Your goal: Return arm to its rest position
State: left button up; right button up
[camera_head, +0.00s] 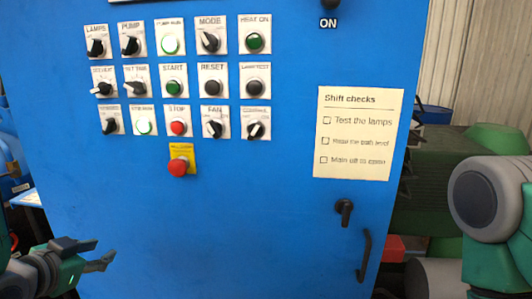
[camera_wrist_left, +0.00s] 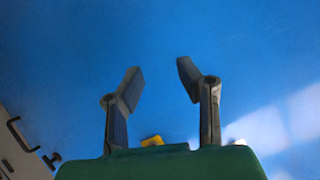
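My left gripper (camera_head: 100,254) is at the lower left of the head view, in front of the lower left part of the blue cabinet (camera_head: 250,220). Its two fingers stand apart with nothing between them. The left wrist view also shows this gripper (camera_wrist_left: 160,80), open and empty, with the blue panel beyond its fingertips. Part of my right arm (camera_head: 490,215) shows at the right edge of the head view. My right gripper is not in view.
The cabinet carries rows of knobs and lamps, a red emergency button (camera_head: 179,166) on a yellow plate, a "Shift checks" sheet (camera_head: 358,134), a black latch (camera_head: 344,211) and a door handle (camera_head: 364,255). Green machinery (camera_head: 435,165) stands behind at the right.

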pick_arm(q)
jog(key=s+d+f+n+g+b, duration=0.1)
jog(key=s+d+f+g, duration=0.3)
jog(key=f, duration=0.6)
jog(key=s+a+f+n+g+b, duration=0.1)
jog(key=s+f, duration=0.4)
jog(key=f, duration=0.4)
pick_arm(e)
notch_tip(320, 180, down, 5)
jog(key=b, duration=0.2)
jog(key=shift+f+b, duration=0.15)
jog(key=shift+b, duration=0.2)
jog(key=shift+c, duration=0.7)
pick_arm(q)
jog(key=s+d+f+n+g, duration=0.1)
jog(key=s+d+f+g, duration=0.1)
jog(key=s+f, duration=0.5)
jog(key=s+d+f+n+g, duration=0.1)
jog(key=s+d+f+g, duration=0.1)
jog(key=s+f+g, duration=0.3)
jog(key=s+f, duration=0.3)
jog(key=s, duration=0.3)
jog(key=shift+d, duration=0.35)
pick_arm(e)
jog(key=shift+w, duration=0.1)
